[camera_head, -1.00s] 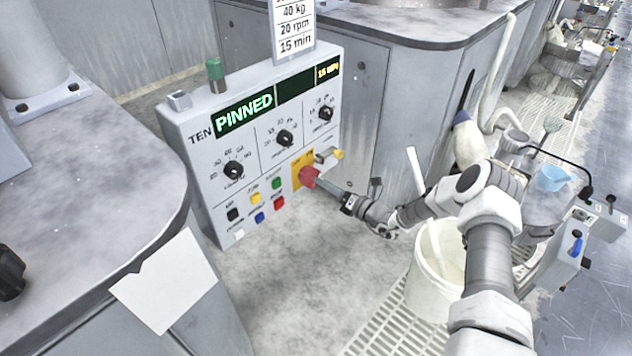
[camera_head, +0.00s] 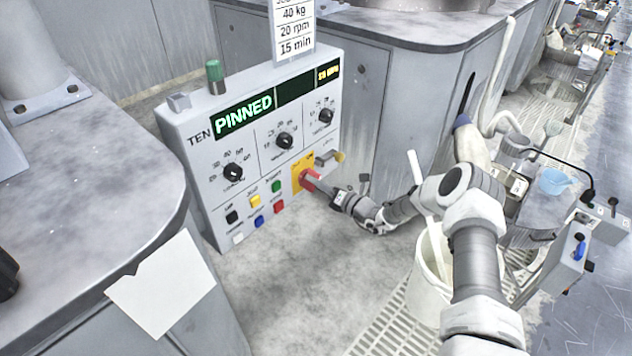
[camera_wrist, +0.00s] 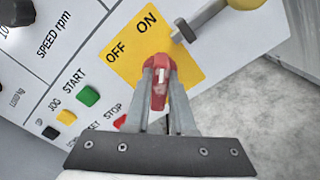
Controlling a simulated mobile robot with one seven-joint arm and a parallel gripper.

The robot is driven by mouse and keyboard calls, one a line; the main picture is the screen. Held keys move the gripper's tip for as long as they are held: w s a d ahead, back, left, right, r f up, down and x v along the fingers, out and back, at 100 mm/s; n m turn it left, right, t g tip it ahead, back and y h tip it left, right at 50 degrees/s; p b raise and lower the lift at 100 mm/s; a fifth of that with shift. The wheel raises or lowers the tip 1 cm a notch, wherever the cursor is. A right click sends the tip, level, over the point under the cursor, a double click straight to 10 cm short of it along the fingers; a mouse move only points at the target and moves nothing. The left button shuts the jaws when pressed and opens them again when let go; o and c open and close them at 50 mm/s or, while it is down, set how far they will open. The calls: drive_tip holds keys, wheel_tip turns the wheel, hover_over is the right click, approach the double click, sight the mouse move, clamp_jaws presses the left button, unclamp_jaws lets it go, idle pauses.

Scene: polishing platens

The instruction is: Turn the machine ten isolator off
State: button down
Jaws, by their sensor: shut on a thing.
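The machine ten isolator is a red handle (camera_wrist: 160,88) on a yellow plate (camera_wrist: 122,42) marked OFF and ON. In the wrist view my gripper (camera_wrist: 160,75) has its two fingers on either side of the red handle, shut on it. The handle's white mark lies toward the ON side. In the head view the yellow plate (camera_head: 297,176) is at the lower right of the grey control panel (camera_head: 205,190) labelled TEN. The red handle is partly hidden there by my gripper (camera_head: 316,185). The panel's display (camera_head: 243,115) reads PINNED.
A white bucket (camera_head: 425,285) with a stick stands on the floor grating near my arm.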

idle(0.4)
drive_tip(key=n, duration=0.4)
drive_tip(key=shift+s+n, duration=0.1)
drive_tip(key=shift+n, duration=0.3)
drive_tip(key=n, duration=0.4)
drive_tip(key=shift+a+r, duration=0.1)
drive_tip(key=shift+r, duration=0.05)
drive_tip(key=n+p, duration=0.1)
drive_tip(key=n, duration=0.4)
drive_tip(key=shift+s+a, duration=0.1)
drive_tip(key=shift+s, duration=0.05)
drive_tip(key=shift+n+p, duration=0.35)
drive_tip(key=shift+n, duration=1.75)
drive_tip(key=c, duration=0.8)
unclamp_jaws()
drive_tip(key=shift+s, duration=0.1)
drive_tip(key=shift+o, duration=0.2)
